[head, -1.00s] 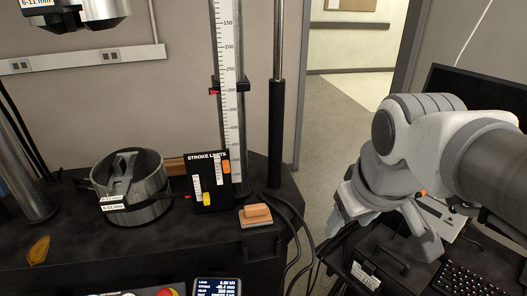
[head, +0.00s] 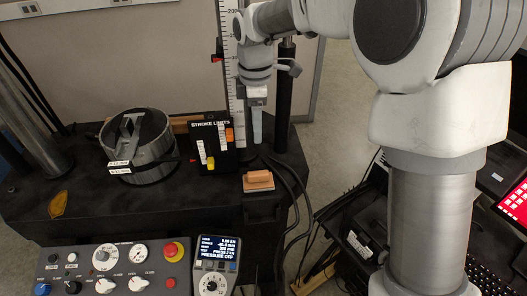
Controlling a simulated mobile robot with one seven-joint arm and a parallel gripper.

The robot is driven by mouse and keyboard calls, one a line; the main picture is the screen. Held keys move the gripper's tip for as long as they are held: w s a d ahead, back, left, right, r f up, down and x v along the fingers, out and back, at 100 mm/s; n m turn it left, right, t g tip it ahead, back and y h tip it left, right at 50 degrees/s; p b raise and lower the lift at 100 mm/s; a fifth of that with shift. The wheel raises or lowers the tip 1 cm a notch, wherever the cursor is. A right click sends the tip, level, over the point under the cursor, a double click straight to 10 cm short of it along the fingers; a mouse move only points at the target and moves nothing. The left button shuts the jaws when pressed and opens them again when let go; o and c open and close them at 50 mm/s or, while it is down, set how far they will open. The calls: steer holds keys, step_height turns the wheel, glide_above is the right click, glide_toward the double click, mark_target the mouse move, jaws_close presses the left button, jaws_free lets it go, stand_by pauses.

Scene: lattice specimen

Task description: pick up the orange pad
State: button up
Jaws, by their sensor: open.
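The orange pad (head: 258,180), a small block with a raised orange-brown grip on a flat base, lies on the black bench near its right front edge. My gripper (head: 257,140) points down above and slightly behind the pad in the picture, apart from it. It is open and I see nothing between its fingers. The fingers are seen nearly edge-on, so the gap between them is hard to make out.
The black stroke limits panel (head: 211,145) stands just left of my gripper, with the ruler column (head: 230,60) behind. A metal cylinder (head: 142,147) sits further left. A control panel (head: 115,268) and display unit (head: 215,260) are in front. Cables (head: 292,185) run right of the pad.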

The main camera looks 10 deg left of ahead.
glide_above(256, 173)
steer(key=shift+n, duration=0.3)
step_height(256, 173, down, 12)
steer(key=shift+f+p, duration=0.1)
steer(key=shift+p, duration=0.25)
steer(key=shift+f+p, duration=0.5)
steer(key=shift+f, duration=2.35)
jaws_close()
